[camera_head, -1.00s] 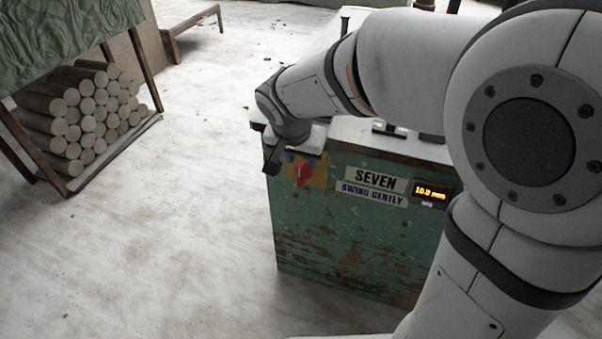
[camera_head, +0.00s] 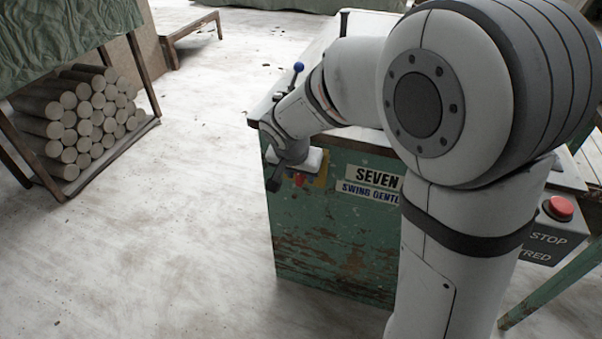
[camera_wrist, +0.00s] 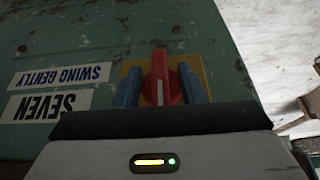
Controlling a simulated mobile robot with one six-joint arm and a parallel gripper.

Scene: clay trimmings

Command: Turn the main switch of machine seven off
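Machine SEVEN is a worn green cabinet (camera_head: 330,240) in the head view. Its main switch is a red rotary knob (camera_wrist: 160,72) on a yellow plate (camera_wrist: 201,66); a white mark on the knob runs upright in the wrist view. My gripper (camera_wrist: 159,82) has its two blue fingers on either side of the knob, its jaws apart. A narrow gap shows at the left finger; contact at the right finger cannot be told. In the head view my gripper (camera_head: 298,177) hides most of the switch, with a little red (camera_head: 299,181) showing.
Labels SEVEN (camera_head: 376,176) and SWING GENTLY (camera_head: 368,191) sit beside the switch. A blue-knobbed lever (camera_head: 298,67) stands on top. A red STOP button (camera_head: 560,207) is on a grey box at right. Stacked clay cylinders (camera_head: 85,120) are at left. Floor is clear between.

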